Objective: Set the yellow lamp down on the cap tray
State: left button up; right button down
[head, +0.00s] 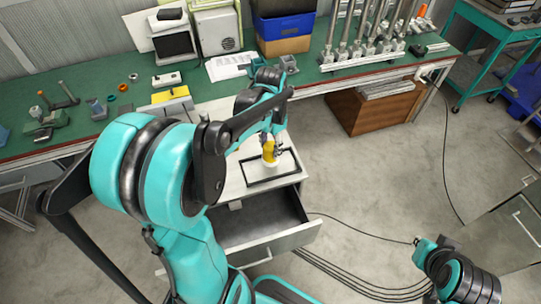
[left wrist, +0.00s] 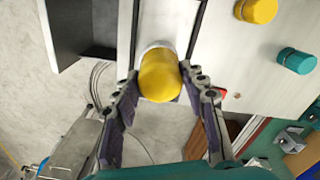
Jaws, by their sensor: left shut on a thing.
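The yellow lamp (head: 268,152) is held upright or nearly so by my left gripper (head: 272,144), above the black-rimmed cap tray (head: 270,184) on the cabinet top. In the left wrist view the yellow lamp (left wrist: 160,78) sits between the fingertips of my left gripper (left wrist: 160,80), with a white part behind it. Whether the lamp touches the tray is not clear. My right arm (head: 455,272) shows at the bottom right of the head view, far from the lamp; its fingers cannot be made out.
The cabinet's drawer (head: 255,225) stands open below the tray. In the left wrist view a yellow cap (left wrist: 257,9) and a teal cap (left wrist: 298,60) are beside the lamp. The green bench (head: 80,85) behind holds boxes and a rack of metal posts (head: 370,45).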

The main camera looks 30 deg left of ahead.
aim_at(270, 154)
pick_arm(q)
jog(key=shift+a+f, duration=0.15)
jog(key=shift+f, duration=0.05)
notch_tip(270, 154, down, 4)
jog(key=shift+r+b, duration=0.1)
jog(key=shift+b, duration=0.7)
jog(key=o, duration=1.2)
